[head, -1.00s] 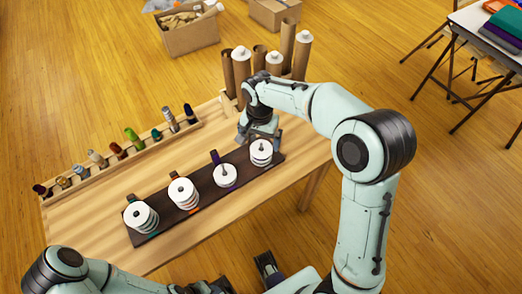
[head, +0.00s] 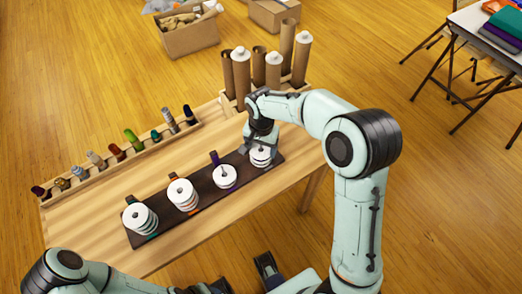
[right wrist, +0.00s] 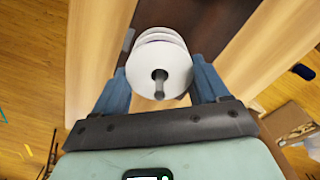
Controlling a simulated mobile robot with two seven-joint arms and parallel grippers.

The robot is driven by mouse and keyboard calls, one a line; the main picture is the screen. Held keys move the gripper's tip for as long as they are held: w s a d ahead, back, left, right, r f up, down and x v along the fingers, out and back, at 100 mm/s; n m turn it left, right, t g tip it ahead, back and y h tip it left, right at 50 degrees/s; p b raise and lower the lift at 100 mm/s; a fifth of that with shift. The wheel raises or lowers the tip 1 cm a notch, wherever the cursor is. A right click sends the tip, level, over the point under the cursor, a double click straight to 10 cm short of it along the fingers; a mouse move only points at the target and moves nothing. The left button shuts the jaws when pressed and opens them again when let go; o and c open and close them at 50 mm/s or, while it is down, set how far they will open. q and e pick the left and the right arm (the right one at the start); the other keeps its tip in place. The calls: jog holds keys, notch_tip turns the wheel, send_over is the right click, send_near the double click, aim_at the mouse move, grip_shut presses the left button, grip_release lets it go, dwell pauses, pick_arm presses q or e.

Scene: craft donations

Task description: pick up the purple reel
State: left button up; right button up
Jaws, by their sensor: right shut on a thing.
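Several white-flanged reels stand on pegs along a dark board (head: 205,197). The third from the left, a white reel (head: 225,177), has a purple tab (head: 214,158) behind it and a purple edge, and stands apart from my grippers. My right gripper (head: 260,148) is shut on the rightmost white reel stack (head: 260,157). In the right wrist view, its blue fingers (right wrist: 160,88) are on both sides of that stack (right wrist: 165,62), with the peg in its middle. My left gripper (head: 210,287) is partly cut off at the bottom edge, so its state is unclear.
A wooden rack of coloured spools (head: 133,153) runs along the table's (head: 110,190) left edge. Cardboard tubes (head: 241,75) stand behind my right gripper. Two white reel stacks, at left (head: 140,217) and second (head: 183,193), share the board. Bare wood lies between rack and board.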

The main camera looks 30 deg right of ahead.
pick_arm(q)
jog(key=r+p, duration=0.1)
jog(key=w+r+p, duration=0.1)
jog(key=r+p, duration=0.1)
jog(key=shift+r, duration=0.1)
pick_arm(e)
notch_tip(320, 180, up, 20)
dwell(0.5)
